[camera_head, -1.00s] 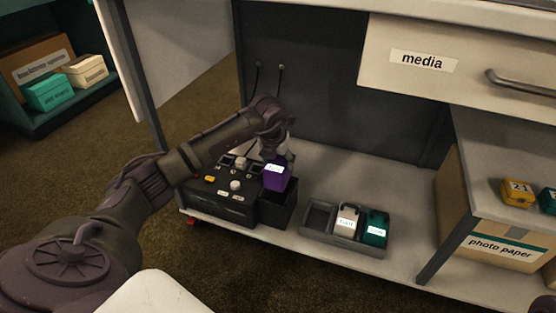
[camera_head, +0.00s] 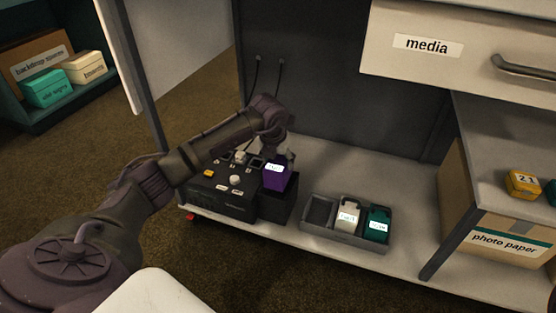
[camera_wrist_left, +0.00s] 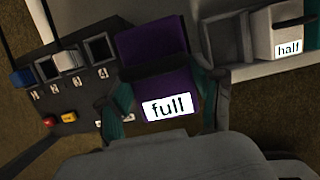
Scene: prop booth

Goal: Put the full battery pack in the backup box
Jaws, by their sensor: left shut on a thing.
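The full battery pack (camera_head: 276,179) is purple with a white label, which reads "full" in the left wrist view (camera_wrist_left: 158,85). My left gripper (camera_head: 281,158) is shut on it; its fingers flank the pack in the left wrist view (camera_wrist_left: 165,100). The pack is over a black box (camera_head: 277,207) beside the charger; the gap between them is hard to judge. No label reading "backup" is legible on the box. My right gripper is not in view.
A black charger (camera_head: 220,203) with slots and buttons stands left of the box. A grey tray (camera_head: 345,238) to the right holds a white pack (camera_head: 347,219) labelled "half" and a teal pack (camera_head: 377,226); its left compartment is empty. A media drawer (camera_head: 480,45) overhangs at upper right.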

